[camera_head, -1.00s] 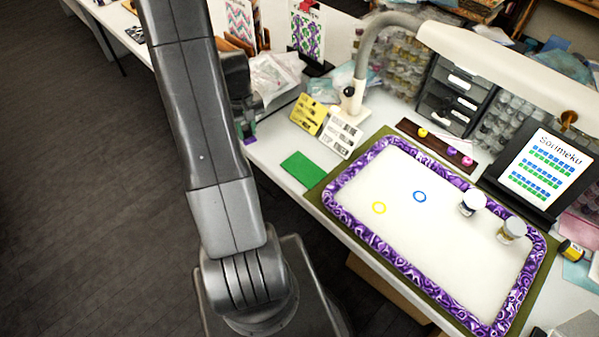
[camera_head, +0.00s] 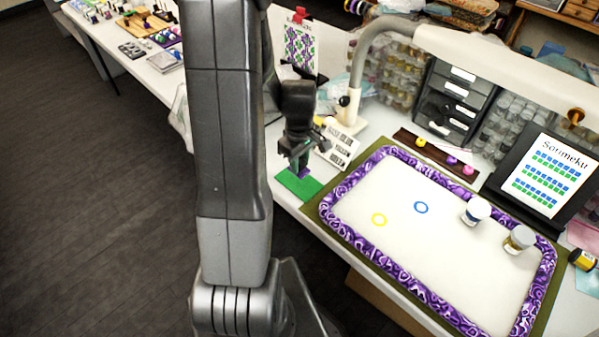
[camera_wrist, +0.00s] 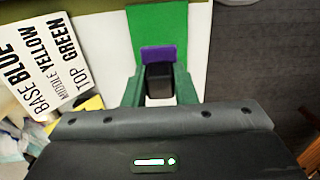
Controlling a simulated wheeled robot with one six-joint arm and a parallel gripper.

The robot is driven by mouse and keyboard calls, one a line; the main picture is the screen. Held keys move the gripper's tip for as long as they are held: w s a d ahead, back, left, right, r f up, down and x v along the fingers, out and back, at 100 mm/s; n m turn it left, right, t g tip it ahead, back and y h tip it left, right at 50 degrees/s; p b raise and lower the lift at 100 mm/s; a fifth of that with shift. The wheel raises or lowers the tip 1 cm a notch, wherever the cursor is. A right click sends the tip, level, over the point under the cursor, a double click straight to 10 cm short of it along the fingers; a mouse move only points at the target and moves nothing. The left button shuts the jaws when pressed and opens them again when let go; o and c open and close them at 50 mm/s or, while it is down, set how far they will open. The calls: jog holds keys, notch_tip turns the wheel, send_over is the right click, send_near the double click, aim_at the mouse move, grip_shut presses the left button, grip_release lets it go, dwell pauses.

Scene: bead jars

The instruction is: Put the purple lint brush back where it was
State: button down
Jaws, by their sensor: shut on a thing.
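My gripper (camera_head: 299,160) is above the green mat (camera_head: 290,184) at the table's front edge. In the wrist view, the fingers (camera_wrist: 160,90) are shut on the purple lint brush (camera_wrist: 157,54), with its purple end pointing away from my wrist, over the green mat (camera_wrist: 170,22). In the head view only a small purple piece of the brush (camera_head: 304,172) shows under the fingertips. I cannot tell whether the brush touches the mat.
A purple-rimmed tray (camera_head: 335,208) with two jars (camera_head: 476,211) lies to the right. A lamp (camera_head: 362,65) stands behind.

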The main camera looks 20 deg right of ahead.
aim_at(300, 172)
jog(key=shift+f, duration=2.1)
jog(key=shift+f, duration=0.25)
jog(key=c, duration=1.2)
grip_release()
jog(key=shift+o, duration=0.2)
jog(key=shift+r, duration=0.1)
notch_tip(300, 172, up, 12)
jog(key=shift+r, duration=0.15)
